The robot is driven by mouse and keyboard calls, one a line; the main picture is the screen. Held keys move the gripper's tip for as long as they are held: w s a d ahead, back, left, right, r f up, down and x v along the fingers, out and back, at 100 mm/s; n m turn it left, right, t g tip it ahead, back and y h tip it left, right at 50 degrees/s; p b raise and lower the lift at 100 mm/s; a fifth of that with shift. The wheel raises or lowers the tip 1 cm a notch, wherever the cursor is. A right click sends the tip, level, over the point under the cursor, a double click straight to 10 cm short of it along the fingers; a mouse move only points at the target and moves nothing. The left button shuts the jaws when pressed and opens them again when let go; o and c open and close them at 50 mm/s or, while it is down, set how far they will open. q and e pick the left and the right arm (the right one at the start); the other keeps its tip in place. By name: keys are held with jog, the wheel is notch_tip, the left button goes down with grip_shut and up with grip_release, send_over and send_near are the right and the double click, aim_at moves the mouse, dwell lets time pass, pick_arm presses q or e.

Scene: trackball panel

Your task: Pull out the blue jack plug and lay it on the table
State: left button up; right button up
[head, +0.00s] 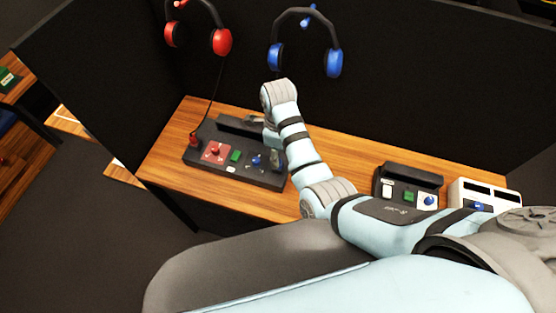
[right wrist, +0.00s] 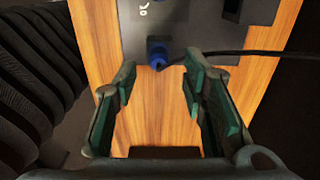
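The blue jack plug (right wrist: 157,52) sits at the edge of the dark panel (right wrist: 190,38) in the right wrist view, a black cable running off to the right beside it. My right gripper (right wrist: 158,72) is open and empty, its fingertips on either side of and just short of the plug. In the head view my right gripper (head: 276,156) is at the right end of the panel (head: 228,178), and I cannot make out the plug there. The wooden table (head: 165,165) has bare wood in front of the panel's edge. My left gripper is not in view.
A red headset (head: 222,42) and a blue headset (head: 334,63) hang on the dark partition (head: 400,90). A red plug (head: 194,141) with a cord is at the panel's left end. Another dark panel (head: 408,172) and a white box (head: 500,195) stand at the right.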

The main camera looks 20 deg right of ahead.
notch_tip(320, 180, down, 4)
jog(key=shift+s+r+b, duration=0.1)
jog(key=shift+r+b, duration=0.1)
jog(key=shift+b, duration=0.7)
jog(key=shift+f, duration=0.35)
jog(key=shift+r, duration=0.1)
jog(key=shift+p, duration=0.35)
jog(key=shift+p, duration=0.35)
